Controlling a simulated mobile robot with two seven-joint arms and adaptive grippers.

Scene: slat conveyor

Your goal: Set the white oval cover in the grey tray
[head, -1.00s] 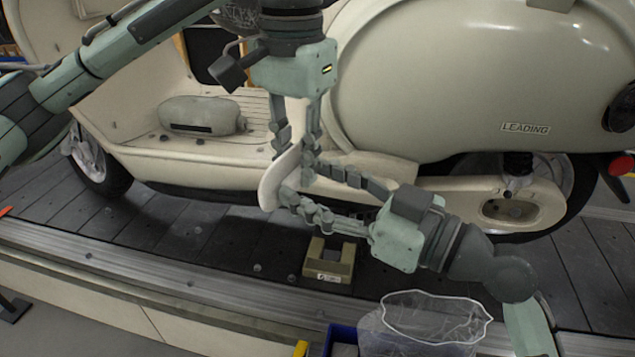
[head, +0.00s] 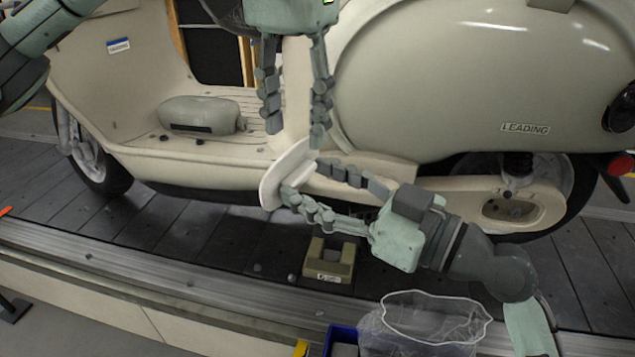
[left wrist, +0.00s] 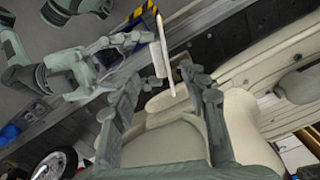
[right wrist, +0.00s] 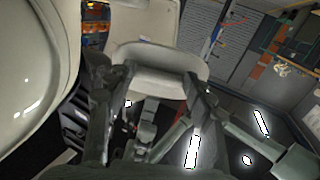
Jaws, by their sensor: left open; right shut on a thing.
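The white oval cover (head: 284,177) is held tilted, in front of the scooter's lower side. My right gripper (head: 303,180) is shut on it, coming from the lower right. The cover also fills the space between the right fingers in the right wrist view (right wrist: 158,68). My left gripper (head: 295,135) is open and empty just above the cover, its fingers pointing down and spread. In the left wrist view the cover (left wrist: 163,58) shows nearly edge-on beyond the open fingers. I cannot make out a grey tray for certain in these views.
A cream scooter (head: 430,80) stands behind both grippers, with a rounded grey case (head: 200,114) on its footboard. An olive block (head: 313,272) sits on the dark slats below. A clear-bagged bin (head: 420,335) and a blue box (head: 330,340) stand in front.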

